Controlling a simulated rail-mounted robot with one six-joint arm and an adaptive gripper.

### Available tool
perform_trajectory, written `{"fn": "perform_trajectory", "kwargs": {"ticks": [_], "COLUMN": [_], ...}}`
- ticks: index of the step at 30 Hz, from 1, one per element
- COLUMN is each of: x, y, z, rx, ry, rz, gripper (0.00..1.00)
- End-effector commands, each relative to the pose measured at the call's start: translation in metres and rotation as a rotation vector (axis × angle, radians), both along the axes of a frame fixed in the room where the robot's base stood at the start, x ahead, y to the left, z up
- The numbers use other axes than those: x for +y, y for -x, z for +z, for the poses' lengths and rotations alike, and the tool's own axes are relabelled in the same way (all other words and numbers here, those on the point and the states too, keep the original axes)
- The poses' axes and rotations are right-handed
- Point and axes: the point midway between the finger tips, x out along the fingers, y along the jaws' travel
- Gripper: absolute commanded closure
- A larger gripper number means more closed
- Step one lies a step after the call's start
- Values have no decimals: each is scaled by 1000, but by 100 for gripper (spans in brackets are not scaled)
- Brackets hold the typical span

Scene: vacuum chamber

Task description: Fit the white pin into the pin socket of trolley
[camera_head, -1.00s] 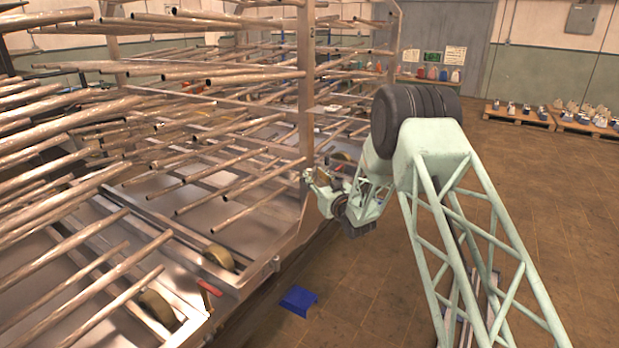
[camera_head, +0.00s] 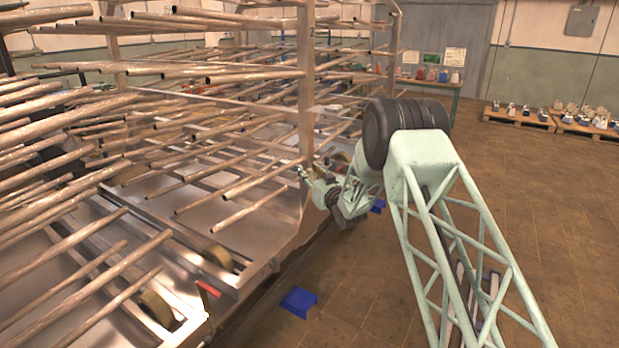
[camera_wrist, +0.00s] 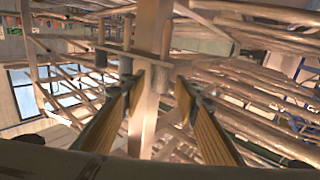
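The trolley (camera_head: 305,110) is a metal rack with many long rods, filling the left and middle of the head view. My gripper (camera_head: 301,174) is beside its upright post in that view. In the wrist view my gripper (camera_wrist: 159,85) has its two fingers spread, with yellowish inner pads and nothing seen between them. The post (camera_wrist: 153,60) stands beyond the fingertips, and a crossbar with short cylinders (camera_wrist: 128,50) runs across it. I cannot make out the white pin in either view. I cannot tell which part is the pin socket.
Rods stick out from the trolley close to my arm. A red handle (camera_head: 208,289) is on the trolley's lower frame. A blue piece (camera_head: 298,302) lies on the floor beside it. Open floor (camera_head: 540,200) is to the right, with pallets (camera_head: 520,114) at the back.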

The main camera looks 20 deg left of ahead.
Motion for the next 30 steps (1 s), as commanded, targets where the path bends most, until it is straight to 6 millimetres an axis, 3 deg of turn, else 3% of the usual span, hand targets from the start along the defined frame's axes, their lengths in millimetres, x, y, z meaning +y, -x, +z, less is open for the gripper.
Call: {"fn": "perform_trajectory", "kwargs": {"ticks": [8,17,30], "x": [0,0,0], "y": [0,0,0], "z": [0,0,4], "rx": [0,0,-1], "ry": [0,0,-1], "rz": [0,0,0], "gripper": [71,97,98]}}
